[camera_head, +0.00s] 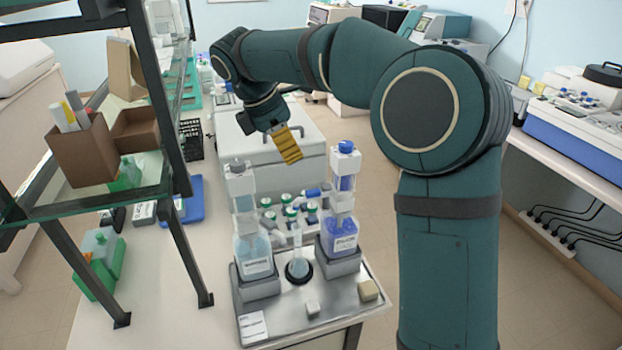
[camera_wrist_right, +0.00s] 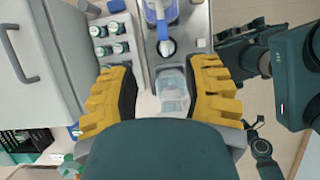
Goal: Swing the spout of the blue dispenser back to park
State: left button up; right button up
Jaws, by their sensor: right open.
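The blue dispenser (camera_head: 340,237) stands upright at the right of the metal tray (camera_head: 330,318), with blue liquid and a blue cap on top. In the right wrist view its blue bottle (camera_wrist_right: 160,12) shows at the top edge. My right gripper (camera_head: 288,146) has yellow fingers and hangs in the air behind and above the dispensers, left of the blue cap. My left gripper is not in view.
A pale dispenser (camera_head: 253,248) stands at the tray's left, with a small flask (camera_head: 299,266) in a dark ring between the two. Several capped vials (camera_head: 290,212) stand behind. A glass shelf (camera_head: 90,203) with a dark frame is at left. My right arm covers the right side.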

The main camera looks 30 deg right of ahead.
aim_at(312, 191)
jog(key=b+x, duration=0.2)
jog(key=x, duration=1.1)
jog(key=shift+s+f, duration=0.2)
jog(key=shift+f, duration=0.05)
grip_shut()
